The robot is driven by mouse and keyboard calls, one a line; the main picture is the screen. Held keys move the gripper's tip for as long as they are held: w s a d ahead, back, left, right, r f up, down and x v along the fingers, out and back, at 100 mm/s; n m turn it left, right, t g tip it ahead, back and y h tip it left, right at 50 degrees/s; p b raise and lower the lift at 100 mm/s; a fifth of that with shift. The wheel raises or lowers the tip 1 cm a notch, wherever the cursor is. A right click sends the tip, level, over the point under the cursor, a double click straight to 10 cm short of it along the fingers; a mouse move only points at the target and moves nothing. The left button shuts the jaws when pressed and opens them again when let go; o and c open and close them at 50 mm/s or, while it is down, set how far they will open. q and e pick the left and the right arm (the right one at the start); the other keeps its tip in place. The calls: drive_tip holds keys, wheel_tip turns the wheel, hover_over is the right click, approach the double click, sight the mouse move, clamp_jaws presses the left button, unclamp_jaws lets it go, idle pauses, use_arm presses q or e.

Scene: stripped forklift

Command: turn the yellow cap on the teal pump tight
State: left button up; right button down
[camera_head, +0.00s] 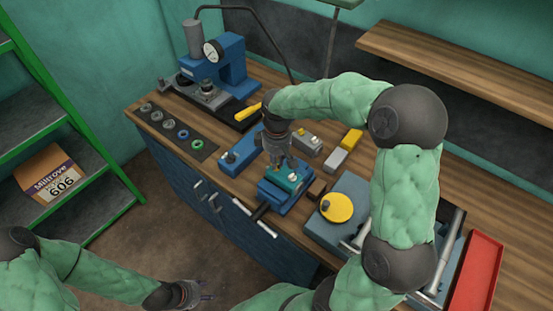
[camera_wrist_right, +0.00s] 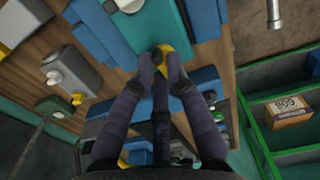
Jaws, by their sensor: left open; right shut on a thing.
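The teal pump (camera_head: 289,183) sits in a blue vise (camera_head: 273,197) at the front edge of the bench. It also shows in the wrist view (camera_wrist_right: 150,27), beyond my fingertips. My right gripper (camera_head: 283,165) comes down from above onto the pump. In the wrist view its fingers (camera_wrist_right: 167,70) are closed around the yellow cap (camera_wrist_right: 183,50), which shows only in part between and beside them. In the head view the fingers hide the cap. How far the cap is seated cannot be seen. My left gripper (camera_head: 203,293) is open and empty, low at the bottom, away from the bench.
A blue press with a gauge (camera_head: 212,53) stands at the back left. A mat with several rings (camera_head: 177,131) lies at the left edge. Right of the vise is a grey-blue unit with a yellow disc (camera_head: 336,207); a red tray (camera_head: 476,275) lies far right.

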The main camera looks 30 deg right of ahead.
drive_tip(key=shift+m, duration=1.6)
drive_tip(key=c, duration=1.2)
unclamp_jaws()
wheel_tip(320, 180, up, 12)
drive_tip(key=shift+s+r, duration=0.1)
